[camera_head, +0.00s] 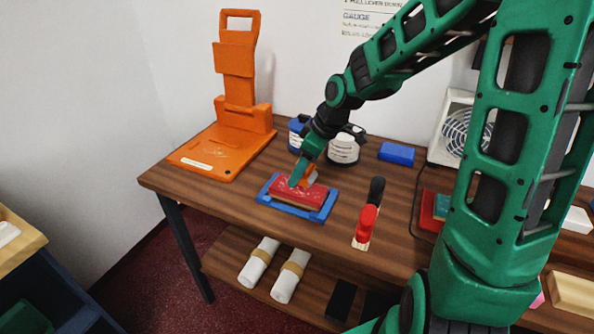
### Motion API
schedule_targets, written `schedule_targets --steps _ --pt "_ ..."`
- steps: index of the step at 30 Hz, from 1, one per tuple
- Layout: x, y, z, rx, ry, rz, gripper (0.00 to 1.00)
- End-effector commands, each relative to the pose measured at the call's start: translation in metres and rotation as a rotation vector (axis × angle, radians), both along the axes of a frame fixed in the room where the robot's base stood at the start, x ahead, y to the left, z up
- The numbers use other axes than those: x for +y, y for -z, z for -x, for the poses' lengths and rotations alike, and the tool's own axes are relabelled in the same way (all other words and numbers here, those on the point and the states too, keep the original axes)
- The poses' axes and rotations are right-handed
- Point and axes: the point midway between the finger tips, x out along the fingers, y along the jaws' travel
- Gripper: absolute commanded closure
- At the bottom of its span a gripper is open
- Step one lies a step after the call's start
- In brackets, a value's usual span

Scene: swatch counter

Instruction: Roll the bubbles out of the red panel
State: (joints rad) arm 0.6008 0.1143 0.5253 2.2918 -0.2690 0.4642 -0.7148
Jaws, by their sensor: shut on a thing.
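The red panel (318,197) lies flat in a blue frame (319,217) near the front of the wooden counter. A tan edge shows along its near side. My gripper (303,181) points down over the panel's back half and is shut on a small orange tool (311,177). The fingers hide much of the tool, so its working end is not clear. The tool is at or just above the panel; I cannot tell whether it touches. Bubbles are too small to make out.
A tall orange stand (232,145) is at the back left. A blue jar (296,134) and a white jar (343,150) stand behind the panel.

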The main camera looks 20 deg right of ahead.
Motion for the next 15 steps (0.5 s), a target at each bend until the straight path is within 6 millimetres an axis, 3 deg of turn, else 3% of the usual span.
schedule_targets --steps 7,15 --pt "-0.013 -0.001 0.012 0.0 0.003 0.001 0.66" --pt "-0.007 -0.001 0.019 0.0 -0.001 0.0 0.66"
